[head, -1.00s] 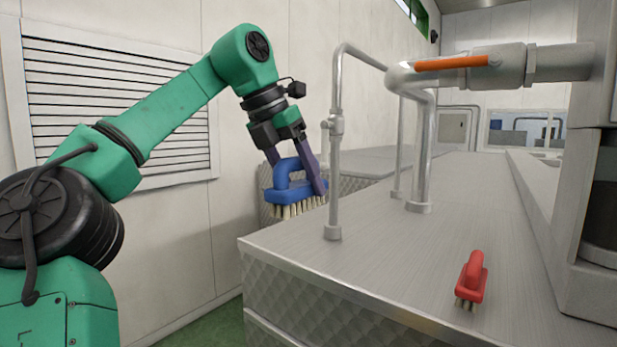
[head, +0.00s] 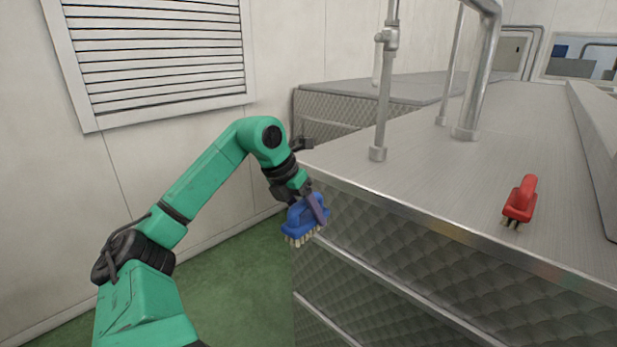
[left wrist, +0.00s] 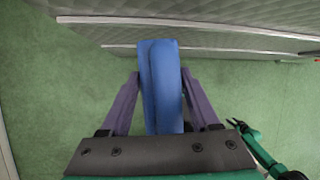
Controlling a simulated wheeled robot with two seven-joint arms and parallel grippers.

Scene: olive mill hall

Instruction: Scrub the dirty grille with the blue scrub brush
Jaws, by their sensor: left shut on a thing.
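The blue scrub brush (head: 304,219) hangs in my left gripper (head: 318,203), bristles down, beside the front corner of the metal counter and apart from the wall. In the left wrist view the brush (left wrist: 161,90) fills the space between the two purple fingers of my left gripper (left wrist: 160,98), which are shut on it. The grille (head: 160,50), a white frame with dark horizontal gaps, is on the wall at upper left, well away from the brush. I cannot make out dirt on it.
A metal counter (head: 450,170) with a quilted front fills the right side. A red brush (head: 520,200) stands on it, near upright pipes (head: 383,90). Green floor (head: 235,280) is open between the counter and the wall.

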